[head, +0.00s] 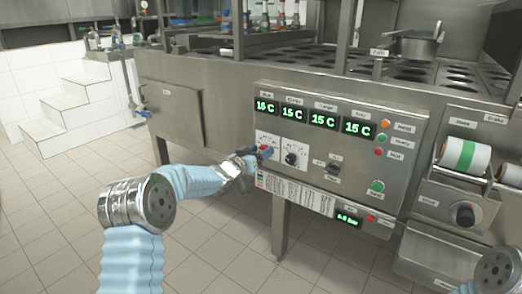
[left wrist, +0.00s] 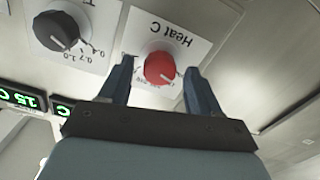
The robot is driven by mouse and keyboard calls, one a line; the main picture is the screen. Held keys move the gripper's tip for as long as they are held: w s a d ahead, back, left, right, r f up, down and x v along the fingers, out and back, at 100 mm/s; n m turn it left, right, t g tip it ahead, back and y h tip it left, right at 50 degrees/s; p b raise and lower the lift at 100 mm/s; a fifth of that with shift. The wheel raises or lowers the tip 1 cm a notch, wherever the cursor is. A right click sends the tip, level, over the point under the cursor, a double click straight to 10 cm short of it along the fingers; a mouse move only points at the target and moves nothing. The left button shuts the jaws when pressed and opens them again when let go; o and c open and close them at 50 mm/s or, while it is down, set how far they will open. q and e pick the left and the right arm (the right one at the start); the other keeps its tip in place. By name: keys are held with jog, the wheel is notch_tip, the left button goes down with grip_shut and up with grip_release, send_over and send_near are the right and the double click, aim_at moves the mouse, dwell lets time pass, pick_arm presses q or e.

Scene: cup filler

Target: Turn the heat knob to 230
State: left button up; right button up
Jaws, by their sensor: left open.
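The heat knob is red and round on a white dial plate marked "Heat C". It shows in the left wrist view (left wrist: 159,68) and, small, at the left of the control panel in the head view (head: 265,151). My left gripper (left wrist: 160,82) is open, with one dark finger on each side of the red knob. I cannot tell whether the fingers touch it. In the head view the left gripper (head: 250,160) is at the panel's left edge, partly covering the dial plate. The knob's exact setting is too small to read. My right gripper is not in view.
A black knob (head: 291,158) sits just right of the heat knob, also in the left wrist view (left wrist: 62,30). Several green displays (head: 294,113) read 15 C above. Buttons (head: 380,125) line the panel's right side. The tiled floor (head: 60,220) at left is clear.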

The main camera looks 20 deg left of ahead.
pick_arm(q)
jog(key=shift+w+d, duration=0.15)
jog(key=shift+w, duration=0.2)
jog(key=c, duration=1)
jog(key=shift+s+d+f+m+b, duration=0.15)
jog(key=shift+m+b, duration=3.6)
jog(key=shift+m, duration=2.15)
jog(key=shift+w+d+f+m+b, duration=0.15)
jog(key=shift+m+b, duration=3.55)
jog(key=shift+m, duration=2.2)
jog(key=shift+c, duration=0.2)
jog(key=shift+s+a, duration=0.1)
